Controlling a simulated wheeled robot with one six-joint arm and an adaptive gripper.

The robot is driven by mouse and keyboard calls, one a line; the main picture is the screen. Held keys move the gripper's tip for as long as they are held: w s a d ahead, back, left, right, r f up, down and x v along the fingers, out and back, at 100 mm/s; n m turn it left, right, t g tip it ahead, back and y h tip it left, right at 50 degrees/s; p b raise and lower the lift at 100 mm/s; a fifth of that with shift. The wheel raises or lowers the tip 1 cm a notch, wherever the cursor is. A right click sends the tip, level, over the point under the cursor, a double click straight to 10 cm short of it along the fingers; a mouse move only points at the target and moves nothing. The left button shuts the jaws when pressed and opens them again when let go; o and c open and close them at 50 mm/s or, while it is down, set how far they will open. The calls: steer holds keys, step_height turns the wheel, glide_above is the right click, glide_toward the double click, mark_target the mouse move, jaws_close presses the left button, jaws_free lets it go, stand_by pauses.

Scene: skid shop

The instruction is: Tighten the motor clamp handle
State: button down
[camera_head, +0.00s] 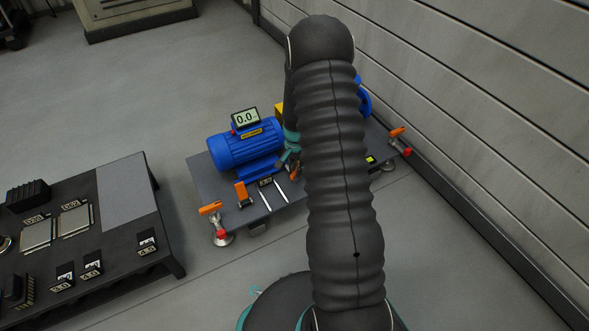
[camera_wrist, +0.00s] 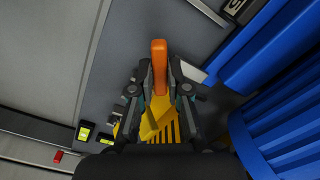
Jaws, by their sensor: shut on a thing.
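The blue motor (camera_head: 245,148) sits on a dark grey skid plate (camera_head: 205,180), with a small display reading 0.0 on top. My gripper (camera_head: 291,160) is low at the motor's right end, partly hidden by my arm. In the wrist view, my gripper (camera_wrist: 160,85) has its fingers closed on both sides of an orange clamp handle (camera_wrist: 159,62). The handle's tip sticks out past the fingers; its base is hidden. The motor's blue finned body (camera_wrist: 285,125) is close on the right. Another orange handle (camera_head: 241,190) stands at the motor's front left.
A yellow slotted part (camera_wrist: 160,125) lies just below the fingers. Orange levers with red knobs are at the skid corners, left (camera_head: 210,208) and right (camera_head: 397,131). A dark bench (camera_head: 130,195) with parts stands at left. A panelled wall (camera_head: 480,90) runs along the right.

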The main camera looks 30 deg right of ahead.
steer(key=shift+m, duration=2.9)
steer(key=c, duration=1)
jaws_free()
steer(key=shift+o, duration=0.2)
